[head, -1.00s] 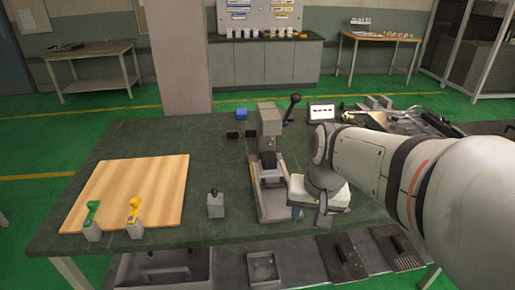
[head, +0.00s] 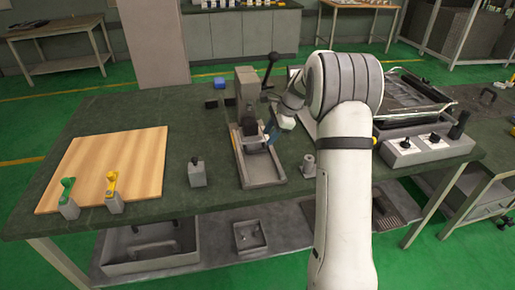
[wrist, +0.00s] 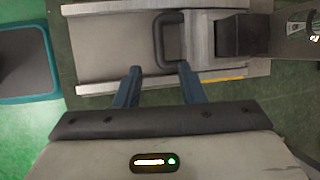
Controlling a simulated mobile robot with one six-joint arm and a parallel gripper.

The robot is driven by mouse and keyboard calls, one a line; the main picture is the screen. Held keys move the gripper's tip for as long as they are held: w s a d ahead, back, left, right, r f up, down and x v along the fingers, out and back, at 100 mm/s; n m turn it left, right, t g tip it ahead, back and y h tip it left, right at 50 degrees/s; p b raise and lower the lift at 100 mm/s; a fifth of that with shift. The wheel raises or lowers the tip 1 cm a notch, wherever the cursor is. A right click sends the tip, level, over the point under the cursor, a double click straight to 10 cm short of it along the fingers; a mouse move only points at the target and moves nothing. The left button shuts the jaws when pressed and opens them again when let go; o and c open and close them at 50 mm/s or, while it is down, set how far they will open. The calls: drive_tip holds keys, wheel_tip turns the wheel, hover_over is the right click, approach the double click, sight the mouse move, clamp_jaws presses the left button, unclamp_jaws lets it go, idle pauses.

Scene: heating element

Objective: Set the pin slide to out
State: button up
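The pin slide appears to be the dark block with a U-shaped handle on the press's grey base (head: 262,180). In the wrist view the dark handle (wrist: 160,42) lies over the pale base plate, with the dark block (wrist: 243,36) to its right. In the head view the slide sits below the press head (head: 247,88), partly hidden by my gripper. My gripper (wrist: 160,70) has two blue fingers, open and empty. Its fingertips are at the near end of the handle, roughly one to each side. I cannot tell whether they touch it.
A lever box (head: 197,175) stands left of the press, and a small grey cylinder (head: 308,165) to its right. A wooden board (head: 110,160) with green and yellow levers is at the left. A control box (head: 430,148) is at the right. The press's black-knobbed lever (head: 270,65) rises behind.

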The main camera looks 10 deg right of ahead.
sight(262, 151)
drive_tip(key=x, duration=0.7)
drive_tip(key=shift+s, duration=0.1)
drive_tip(key=shift+c, duration=0.4)
clamp_jaws()
